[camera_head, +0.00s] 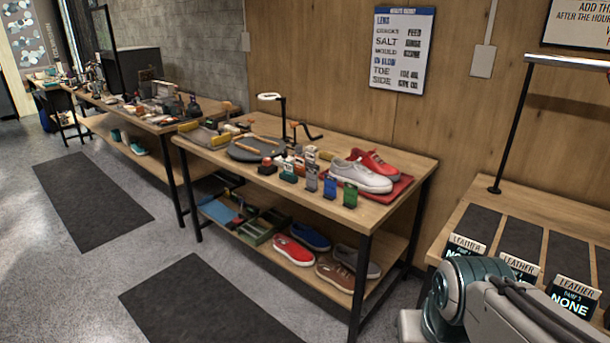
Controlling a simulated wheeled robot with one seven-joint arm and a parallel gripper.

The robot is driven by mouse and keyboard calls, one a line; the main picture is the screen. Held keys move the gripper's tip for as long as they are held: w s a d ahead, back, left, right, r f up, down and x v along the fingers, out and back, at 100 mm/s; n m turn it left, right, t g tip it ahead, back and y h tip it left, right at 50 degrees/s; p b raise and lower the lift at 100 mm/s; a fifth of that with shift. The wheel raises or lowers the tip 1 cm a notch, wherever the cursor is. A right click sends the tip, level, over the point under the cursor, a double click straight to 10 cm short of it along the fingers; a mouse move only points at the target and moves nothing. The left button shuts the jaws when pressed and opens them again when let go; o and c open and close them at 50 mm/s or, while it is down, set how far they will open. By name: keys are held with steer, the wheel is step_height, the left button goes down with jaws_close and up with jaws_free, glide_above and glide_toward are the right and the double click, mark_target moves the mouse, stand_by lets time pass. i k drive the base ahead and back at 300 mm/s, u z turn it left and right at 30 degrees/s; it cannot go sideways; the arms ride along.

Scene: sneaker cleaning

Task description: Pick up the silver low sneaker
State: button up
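A pale silver-grey low sneaker (361,178) lies on a red tray (398,188) at the right end of the middle workbench's top. A red sneaker (378,163) is right behind it, on the same tray. Another grey shoe (358,261) sits on the bench's lower shelf, partly hidden behind a brown shoe (336,276). My gripper is not in view. Only a teal and grey part of my arm shows at the lower right, well apart from the sneakers.
Small bottles (330,187) and tools crowd the workbench (405,160) left of the sneakers. Its lower shelf holds a red shoe (294,250) and a blue shoe (309,236). A right-hand bench (525,237) carries dark mats and a lamp (512,125). The floor in front is clear.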

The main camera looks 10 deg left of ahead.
mark_target(368, 181)
steer(key=u, duration=0.1)
steer(key=k, duration=0.6)
steer(key=u, duration=0.6)
steer(key=i, duration=1.05)
steer(key=u, duration=0.3)
steer(key=i, duration=1.25)
steer(key=z, duration=1.35)
steer(key=i, duration=0.85)
steer(key=z, duration=0.8)
